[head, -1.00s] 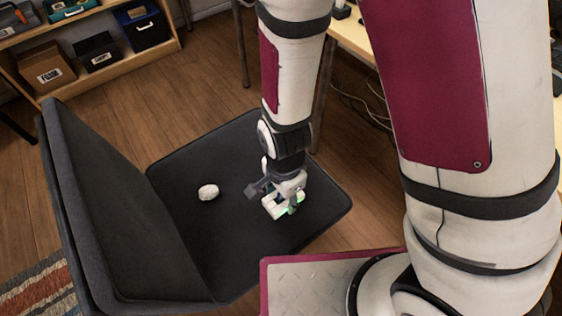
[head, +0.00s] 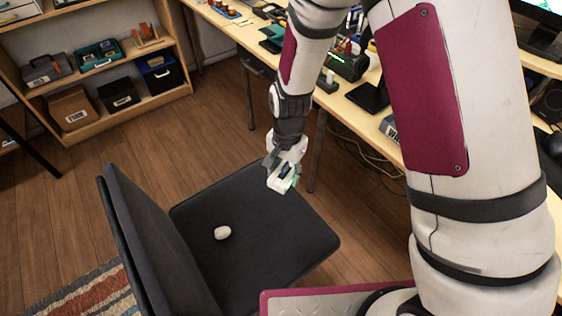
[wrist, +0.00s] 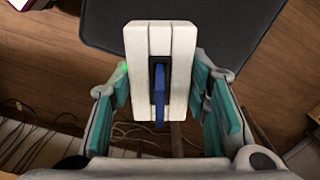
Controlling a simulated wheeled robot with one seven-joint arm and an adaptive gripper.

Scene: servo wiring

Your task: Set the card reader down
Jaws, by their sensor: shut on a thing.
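The card reader (head: 279,184) is a small white block in my gripper (head: 287,174), in the head view above the far edge of the chair seat. The wrist view shows the card reader (wrist: 134,42) close up, with a blue piece (wrist: 159,95) in its dark middle slot. My gripper (wrist: 160,98) is shut on it, with teal-padded fingers at its left and right sides. Nothing seems to touch the reader from below; its exact height is hard to tell.
A dark chair (head: 285,245) stands below, with a small white lump (head: 222,232) on its seat. A wooden workbench (head: 345,115) with electronics and tools is behind and to the right. Cables hang under it. A shelf (head: 150,100) with boxes stands at the back left.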

